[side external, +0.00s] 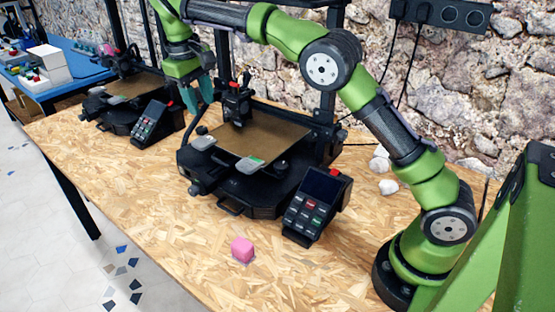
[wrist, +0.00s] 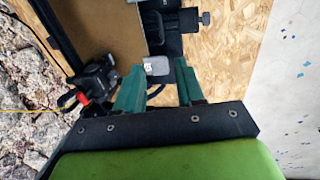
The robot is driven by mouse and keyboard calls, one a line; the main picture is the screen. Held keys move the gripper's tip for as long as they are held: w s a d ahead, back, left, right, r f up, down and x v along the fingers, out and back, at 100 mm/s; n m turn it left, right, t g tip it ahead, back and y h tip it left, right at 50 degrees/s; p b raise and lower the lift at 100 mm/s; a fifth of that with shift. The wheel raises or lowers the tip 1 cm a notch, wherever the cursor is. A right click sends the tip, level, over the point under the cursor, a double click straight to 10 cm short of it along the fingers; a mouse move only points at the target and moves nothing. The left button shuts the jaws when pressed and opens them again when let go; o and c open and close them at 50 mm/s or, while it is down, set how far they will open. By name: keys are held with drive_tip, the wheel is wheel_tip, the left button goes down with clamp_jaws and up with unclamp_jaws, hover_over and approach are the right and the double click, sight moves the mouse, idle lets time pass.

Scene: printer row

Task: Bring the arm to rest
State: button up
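My gripper (side external: 201,104) hangs in the air between the two printers, to the left of the nearer printer's print head, with its teal fingers pointing down. In the wrist view my gripper (wrist: 159,68) has its two fingers apart, with a clear gap between them. A grey tab at the bed corner (wrist: 157,66) shows through that gap, beyond the fingertips. I see nothing held. My green arm reaches from its base at the right up over the nearer printer.
The nearer printer (side external: 225,186) stands mid-table with its keypad screen (side external: 316,204). A second printer (side external: 112,108) stands at the left. A pink cube (side external: 242,249) lies on the wooden table (side external: 165,205) in front. White lumps (side external: 388,187) lie near the stone wall.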

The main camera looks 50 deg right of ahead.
drive_tip(key=s+d+f+m+t+y, duration=0.2)
drive_tip(key=s+m+t+y, duration=0.2)
drive_tip(key=s, duration=2.4)
drive_tip(key=shift+s+d+t, duration=0.2)
drive_tip(key=shift+s+t, duration=0.2)
drive_tip(key=shift+t, duration=1.1)
